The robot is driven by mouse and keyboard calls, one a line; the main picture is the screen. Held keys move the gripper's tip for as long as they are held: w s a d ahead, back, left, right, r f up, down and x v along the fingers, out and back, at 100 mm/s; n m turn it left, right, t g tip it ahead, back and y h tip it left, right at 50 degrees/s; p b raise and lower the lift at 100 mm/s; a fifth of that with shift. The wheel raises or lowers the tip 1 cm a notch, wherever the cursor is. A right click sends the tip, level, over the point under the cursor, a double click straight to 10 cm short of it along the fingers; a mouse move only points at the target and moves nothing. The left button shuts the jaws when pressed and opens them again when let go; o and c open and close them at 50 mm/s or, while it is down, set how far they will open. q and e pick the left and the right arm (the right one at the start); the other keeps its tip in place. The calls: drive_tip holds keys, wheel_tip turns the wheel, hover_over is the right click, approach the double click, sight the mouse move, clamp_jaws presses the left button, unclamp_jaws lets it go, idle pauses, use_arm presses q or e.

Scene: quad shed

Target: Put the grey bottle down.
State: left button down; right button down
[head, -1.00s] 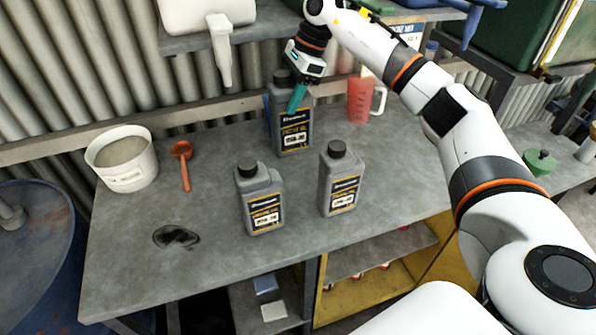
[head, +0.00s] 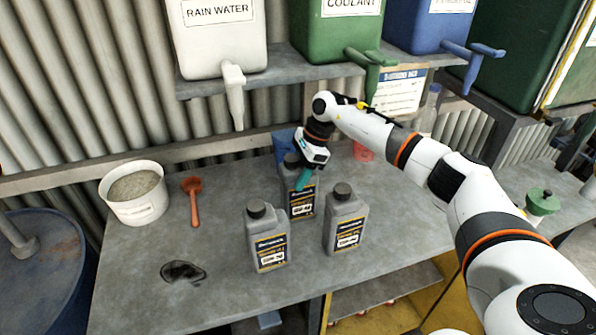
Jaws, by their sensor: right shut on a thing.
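The grey bottle (head: 301,201) with a dark label is upright at the back of the bench, just behind two similar grey bottles. My right gripper (head: 303,180) is shut on its upper part, coming from above and behind. The gripper covers part of its top. Its base looks at or very near the bench top; I cannot tell whether it touches. The front left grey bottle (head: 267,240) and the front right grey bottle (head: 345,221) stand upright on the bench, both with dark caps. My left gripper is not in view.
The grey workbench (head: 215,235) has free room at left around a dark stain (head: 183,272). A white bucket (head: 134,196) and a red scoop (head: 192,200) are at the left. A blue item (head: 283,145) and a partly hidden red jug (head: 362,151) are behind. Tanks with taps overhang.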

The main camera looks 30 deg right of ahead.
drive_tip(key=shift+r, duration=0.15)
drive_tip(key=c, duration=1.1)
unclamp_jaws()
drive_tip(key=shift+f, duration=0.25)
drive_tip(key=o, duration=0.5)
drive_tip(key=shift+s+r, duration=0.1)
